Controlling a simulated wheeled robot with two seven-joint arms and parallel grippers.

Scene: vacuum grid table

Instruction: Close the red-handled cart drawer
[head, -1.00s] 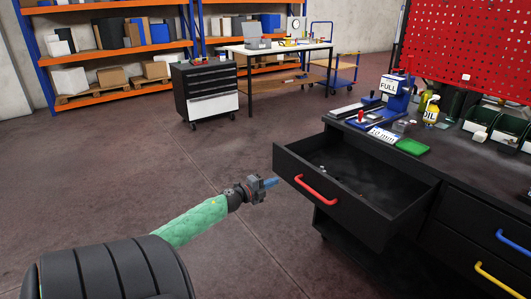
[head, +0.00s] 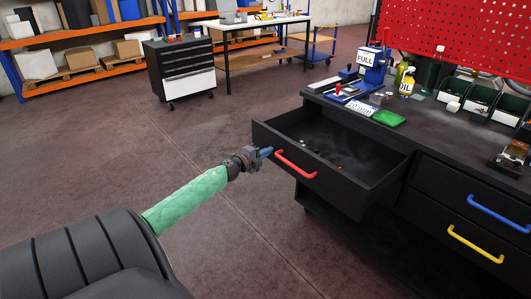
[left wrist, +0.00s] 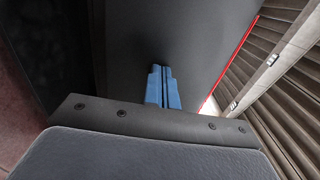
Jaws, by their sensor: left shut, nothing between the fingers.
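The black drawer (head: 262,134) with the red handle (head: 296,165) is pulled well out of the dark workbench cart. Several small items lie inside it. My left gripper (head: 268,152) has blue fingers, shut and empty, in front of the drawer front beside the left end of the red handle. I cannot tell whether the fingertips touch the front. In the left wrist view the closed blue fingers (left wrist: 163,88) point at a dark flat surface, which looks like the drawer front (left wrist: 195,40). My right gripper is not in view.
The cart top (head: 395,140) holds a green tray (head: 389,118), a yellow oil bottle (head: 406,82) and bins. Closed drawers with blue (head: 498,214) and yellow (head: 474,244) handles are at right. A tool cabinet (head: 180,70) stands behind. The floor left of the drawer is clear.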

